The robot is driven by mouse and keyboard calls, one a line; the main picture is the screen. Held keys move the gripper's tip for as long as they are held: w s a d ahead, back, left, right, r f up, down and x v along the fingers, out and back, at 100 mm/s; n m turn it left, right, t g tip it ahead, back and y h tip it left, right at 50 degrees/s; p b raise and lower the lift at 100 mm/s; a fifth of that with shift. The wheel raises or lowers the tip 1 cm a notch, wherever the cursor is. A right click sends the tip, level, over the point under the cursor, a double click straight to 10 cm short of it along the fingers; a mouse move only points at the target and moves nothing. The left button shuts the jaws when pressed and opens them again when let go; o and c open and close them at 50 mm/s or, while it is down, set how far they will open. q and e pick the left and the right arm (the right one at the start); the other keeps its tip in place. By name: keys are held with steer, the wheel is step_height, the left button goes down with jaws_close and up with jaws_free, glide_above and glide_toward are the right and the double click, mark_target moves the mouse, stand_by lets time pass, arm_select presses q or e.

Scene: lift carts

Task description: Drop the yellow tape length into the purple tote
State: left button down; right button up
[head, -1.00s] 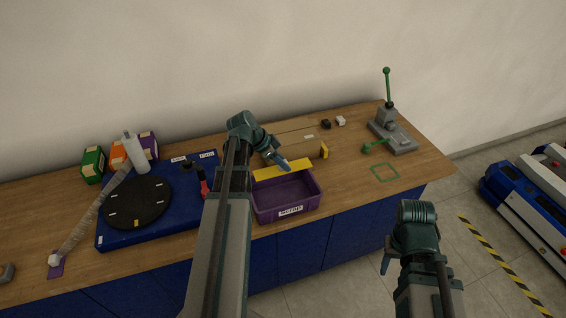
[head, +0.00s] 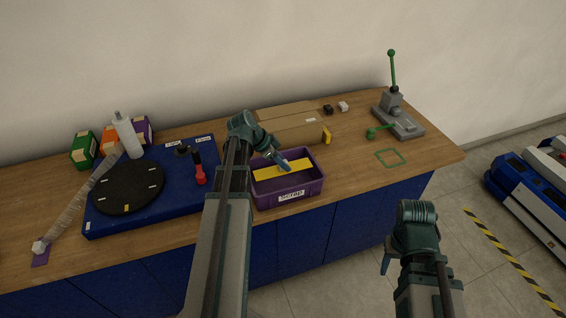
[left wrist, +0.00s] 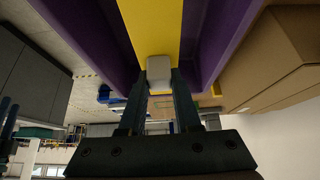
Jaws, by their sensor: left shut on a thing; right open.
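The yellow tape length (head: 283,170) is a flat strip that lies across the purple tote (head: 290,201) in the head view, within its rim outline. The tote is an open box with a white "SCRAP" label on its front. In the left wrist view the tape (left wrist: 152,25) runs up from the fingertips between the purple tote walls (left wrist: 228,40), with a pale block at the fingers. My right gripper (head: 386,264) is open and empty, in front of the bench.
A cardboard box (head: 300,130) stands behind the tote. A grey lever press (head: 397,115) stands at the right.

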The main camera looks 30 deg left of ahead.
arm_select(q)
steer(key=shift+f, duration=0.5)
steer(key=c, duration=0.5)
jaws_free()
steer(key=shift+r, duration=0.1)
steer(key=shift+p+v, duration=5.65)
steer(key=shift+v, duration=1.25)
steer(key=shift+d, duration=0.15)
